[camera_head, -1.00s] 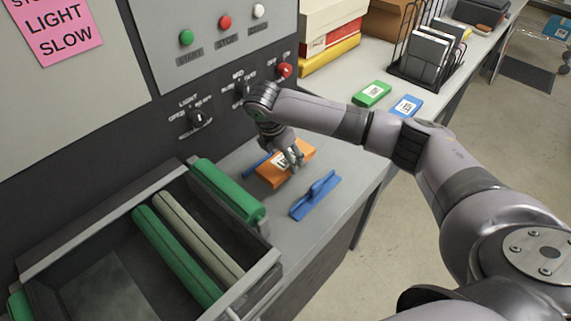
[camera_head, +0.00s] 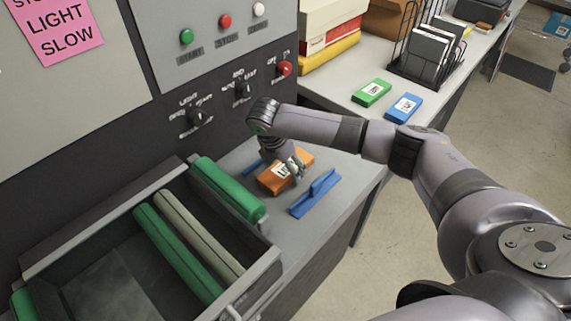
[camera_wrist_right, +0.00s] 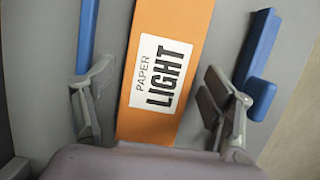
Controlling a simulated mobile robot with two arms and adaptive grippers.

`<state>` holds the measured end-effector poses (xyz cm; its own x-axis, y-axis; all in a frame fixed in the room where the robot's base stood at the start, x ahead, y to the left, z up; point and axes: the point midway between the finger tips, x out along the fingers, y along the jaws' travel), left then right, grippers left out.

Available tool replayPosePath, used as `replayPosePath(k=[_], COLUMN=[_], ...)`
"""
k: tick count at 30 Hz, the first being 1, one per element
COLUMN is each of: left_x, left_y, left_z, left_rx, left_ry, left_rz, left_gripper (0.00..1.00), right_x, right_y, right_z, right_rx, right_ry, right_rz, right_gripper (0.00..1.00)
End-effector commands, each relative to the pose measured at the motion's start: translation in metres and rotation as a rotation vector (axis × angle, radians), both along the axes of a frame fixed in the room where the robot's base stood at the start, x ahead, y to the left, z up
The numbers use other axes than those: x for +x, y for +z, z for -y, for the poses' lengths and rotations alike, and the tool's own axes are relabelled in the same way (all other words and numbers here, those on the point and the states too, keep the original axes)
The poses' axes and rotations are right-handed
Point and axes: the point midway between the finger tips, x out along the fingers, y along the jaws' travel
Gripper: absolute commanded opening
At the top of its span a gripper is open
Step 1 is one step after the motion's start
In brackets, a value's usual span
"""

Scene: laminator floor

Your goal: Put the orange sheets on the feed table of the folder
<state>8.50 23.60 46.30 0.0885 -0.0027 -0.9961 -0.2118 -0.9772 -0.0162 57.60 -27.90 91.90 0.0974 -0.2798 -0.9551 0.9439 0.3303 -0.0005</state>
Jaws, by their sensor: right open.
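The orange sheets (camera_head: 270,184) are a flat orange pack with a white label. They lie on the grey feed table (camera_head: 290,232) between two blue guides. The near blue guide (camera_head: 314,196) stands close to the pack; the far blue guide (camera_head: 252,168) is partly hidden. My right gripper (camera_head: 294,168) is low over the pack. In the right wrist view the pack (camera_wrist_right: 178,25) shows a label reading PAPER LIGHT, and my right gripper (camera_wrist_right: 160,78) is open, one finger on each side with gaps between. My left gripper is not in view.
A tray with green rollers (camera_head: 228,190) is left of the table. The control panel (camera_head: 225,120) rises behind. Green (camera_head: 371,93) and blue (camera_head: 403,108) packs lie farther along the counter, before a black wire rack (camera_head: 430,52).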

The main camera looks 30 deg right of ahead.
Motion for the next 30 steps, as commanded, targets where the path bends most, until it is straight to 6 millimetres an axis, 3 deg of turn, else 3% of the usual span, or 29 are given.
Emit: replayPosePath(k=[11,24,30], left_x=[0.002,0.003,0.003], left_y=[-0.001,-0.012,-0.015], left_z=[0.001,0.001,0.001], left_rx=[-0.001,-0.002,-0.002], left_ry=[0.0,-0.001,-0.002], left_rz=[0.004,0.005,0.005], left_gripper=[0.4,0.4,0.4], right_x=[0.0,-0.007,-0.01], right_y=[0.006,0.086,0.111], right_z=[-0.001,-0.025,-0.032], right_rx=[0.001,0.002,0.001], right_ry=[0.001,0.001,0.001], right_rz=[0.002,0.005,0.002], right_gripper=[0.78,0.78,0.78])
